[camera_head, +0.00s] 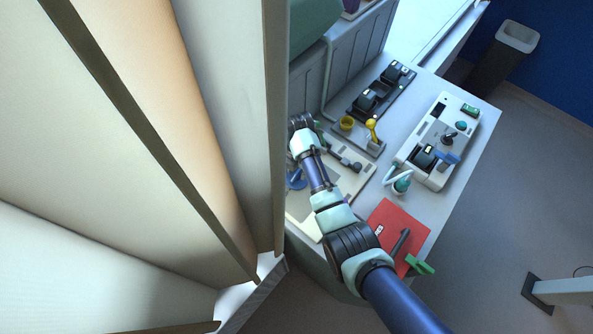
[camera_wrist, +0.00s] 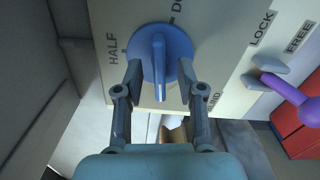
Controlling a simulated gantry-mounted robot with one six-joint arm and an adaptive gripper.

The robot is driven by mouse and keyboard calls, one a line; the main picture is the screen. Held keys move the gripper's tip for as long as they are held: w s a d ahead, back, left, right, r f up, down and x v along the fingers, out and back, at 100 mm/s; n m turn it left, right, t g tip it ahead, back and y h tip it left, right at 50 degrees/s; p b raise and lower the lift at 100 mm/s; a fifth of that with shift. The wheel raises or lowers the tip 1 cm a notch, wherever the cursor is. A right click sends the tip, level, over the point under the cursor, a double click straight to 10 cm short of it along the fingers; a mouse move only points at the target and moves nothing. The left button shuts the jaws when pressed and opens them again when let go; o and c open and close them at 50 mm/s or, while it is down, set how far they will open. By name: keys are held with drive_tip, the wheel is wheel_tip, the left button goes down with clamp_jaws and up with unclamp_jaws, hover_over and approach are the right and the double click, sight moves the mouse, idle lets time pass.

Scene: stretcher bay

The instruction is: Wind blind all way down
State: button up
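In the wrist view a round blue knob (camera_wrist: 158,38) with a raised bar handle sits on a cream panel (camera_wrist: 225,50). The bar's free end points toward the picture bottom. A "HALF" label is at its left, a partly hidden "DO…" label above right, and a partly covered label ending in "IND" below right. My gripper (camera_wrist: 159,78) is open, one finger on each side of the bar, with visible gaps. In the head view the large beige blind slats (camera_head: 110,130) fill the left side, and the gripper's fingers cannot be made out clearly.
A purple lever (camera_wrist: 290,93) beside "LOCK" and "FREE" labels is right of the knob. On the counter are a red folder (camera_head: 395,225), a white device (camera_head: 440,140), a black switch unit (camera_head: 380,90) and a yellow-handled fitting (camera_head: 371,130). The floor at right is mostly open.

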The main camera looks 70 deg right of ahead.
drive_tip(key=shift+f, duration=0.5)
clamp_jaws()
